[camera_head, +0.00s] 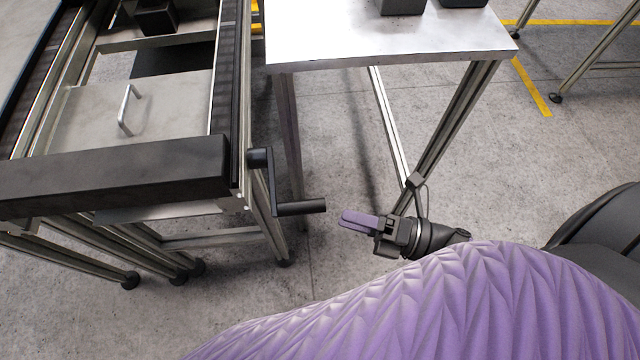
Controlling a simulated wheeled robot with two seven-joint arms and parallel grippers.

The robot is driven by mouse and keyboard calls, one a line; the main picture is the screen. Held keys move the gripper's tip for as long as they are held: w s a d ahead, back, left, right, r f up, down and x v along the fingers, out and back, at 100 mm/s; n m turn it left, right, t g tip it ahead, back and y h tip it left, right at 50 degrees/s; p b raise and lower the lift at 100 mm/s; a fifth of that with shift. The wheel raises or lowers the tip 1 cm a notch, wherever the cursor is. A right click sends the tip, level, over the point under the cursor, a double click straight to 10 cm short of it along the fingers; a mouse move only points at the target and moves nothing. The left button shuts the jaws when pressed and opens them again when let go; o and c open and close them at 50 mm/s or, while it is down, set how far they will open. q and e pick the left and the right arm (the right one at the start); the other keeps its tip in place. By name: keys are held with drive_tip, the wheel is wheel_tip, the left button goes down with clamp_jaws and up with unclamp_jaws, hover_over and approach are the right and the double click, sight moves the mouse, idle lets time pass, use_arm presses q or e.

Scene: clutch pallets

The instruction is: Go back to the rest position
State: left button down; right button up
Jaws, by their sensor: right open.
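My right gripper (358,220) shows near the middle of the head view, at the end of my purple-sleeved arm. Its purple fingers point left and hold nothing. It is open, though the gap between the fingers is hard to see from this angle. The fingertips are a short way right of the black crank handle (300,208) and appear apart from it. My left gripper is not in the view.
A conveyor frame with a black front bar (115,175) and a metal-handled plate (165,110) stands at left. A metal table (400,45) bearing dark grey objects (400,5) stands at the top. Open concrete floor (530,150) lies at right.

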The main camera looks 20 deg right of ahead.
drive_tip(key=shift+v, duration=1)
drive_tip(key=s+d+f+m+g+h, duration=0.1)
drive_tip(key=s+d+f+m+h, duration=0.1)
drive_tip(key=f+m+h, duration=0.4)
drive_tip(key=s+d+f+m+g+h, duration=0.1)
drive_tip(key=s+d+f+m+h, duration=0.15)
drive_tip(key=f+m, duration=0.55)
drive_tip(key=s+d+f+m+g+h, duration=0.1)
drive_tip(key=s+d+f+m+h, duration=0.15)
drive_tip(key=f+m+h, duration=0.45)
drive_tip(key=s+f+m+g, duration=0.3)
drive_tip(key=s+g, duration=0.1)
drive_tip(key=s, duration=0.4)
drive_tip(key=s+a+f+m+g, duration=0.1)
drive_tip(key=s+f+m+g, duration=0.3)
drive_tip(key=s, duration=0.4)
drive_tip(key=shift+s+a+f+g, duration=0.3)
drive_tip(key=shift+s+g, duration=0.05)
drive_tip(key=shift+g, duration=0.15)
